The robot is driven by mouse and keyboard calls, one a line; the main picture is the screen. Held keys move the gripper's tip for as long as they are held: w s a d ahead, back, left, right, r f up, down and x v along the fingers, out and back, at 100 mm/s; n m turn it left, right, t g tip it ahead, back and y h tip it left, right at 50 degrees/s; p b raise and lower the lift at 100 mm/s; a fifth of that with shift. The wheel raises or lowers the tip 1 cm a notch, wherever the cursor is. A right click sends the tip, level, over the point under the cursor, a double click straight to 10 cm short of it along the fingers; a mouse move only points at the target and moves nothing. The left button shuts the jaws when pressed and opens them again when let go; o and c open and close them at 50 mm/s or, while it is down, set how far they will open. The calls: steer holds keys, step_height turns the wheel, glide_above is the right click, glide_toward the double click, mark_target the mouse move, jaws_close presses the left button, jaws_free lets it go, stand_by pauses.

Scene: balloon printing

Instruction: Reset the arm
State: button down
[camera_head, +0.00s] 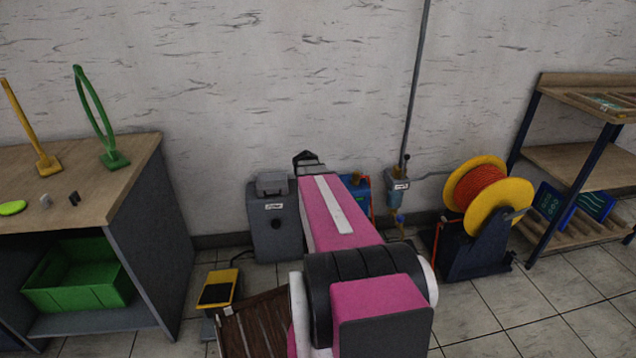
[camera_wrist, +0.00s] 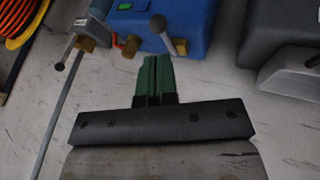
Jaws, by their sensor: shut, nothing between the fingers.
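My arm, pink and black, stretches from the bottom middle of the head view toward the back wall. My gripper (camera_head: 306,160) shows only as a small dark shape at its far end, in front of the wall. In the wrist view my gripper (camera_wrist: 153,80) has its two green fingers together, with nothing between them. Beyond the fingertips in the wrist view are a blue machine (camera_wrist: 192,30) and a lever with a grey ball knob. My arm hides part of the blue machine (camera_head: 361,190) in the head view.
A grey machine (camera_head: 273,222) stands left of my arm. A valve unit (camera_head: 398,190) with a pipe is on the wall to the right, beside a yellow reel (camera_head: 510,205) of orange hose. A wooden-topped bench (camera_head: 110,195) is left, a shelf rack (camera_head: 575,158) right. A yellow pedal (camera_head: 218,288) is on the floor.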

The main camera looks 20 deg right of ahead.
steer(key=s+a+n+g+y, duration=0.1)
steer(key=s+a+y, duration=0.1)
steer(key=s+a, duration=0.3)
steer(key=s+a+n+y, duration=0.1)
steer(key=s+a, duration=0.4)
steer(key=a, duration=0.8)
steer(key=s+a+n+g+y, duration=0.1)
steer(key=s+a+n+y, duration=0.1)
steer(key=s+a, duration=0.3)
steer(key=a+f+y, duration=0.1)
steer(key=a, duration=0.3)
steer(key=shift+s+a+g, duration=0.25)
steer(key=shift+g, duration=0.05)
